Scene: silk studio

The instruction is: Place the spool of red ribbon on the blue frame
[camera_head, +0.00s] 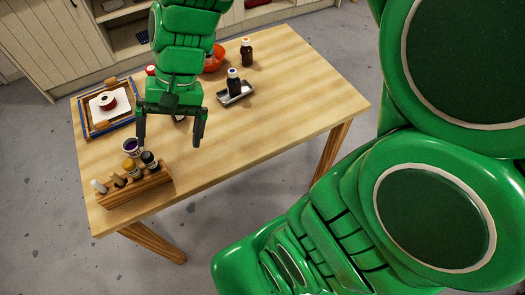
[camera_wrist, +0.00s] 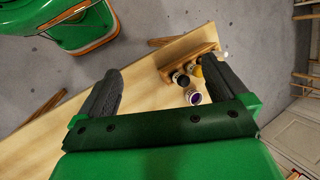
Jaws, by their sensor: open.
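The spool of red ribbon (camera_head: 108,102) lies on a white square of cloth inside the blue frame (camera_head: 87,133) at the left of the table, in the head view. The spool looks flat on its side, with its pale end up. My gripper (camera_head: 171,138) is open and empty above the table, to the right of the frame and apart from the spool. Neither spool nor frame shows in the wrist view.
A wooden rack (camera_head: 135,186) with several bottles stands at the table's front left, beside a purple-topped jar (camera_head: 131,146). A metal tray (camera_head: 236,97) holds a dark bottle (camera_head: 233,82). Another bottle (camera_head: 246,52) and an orange bowl (camera_head: 214,60) stand behind. The table's right side is clear.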

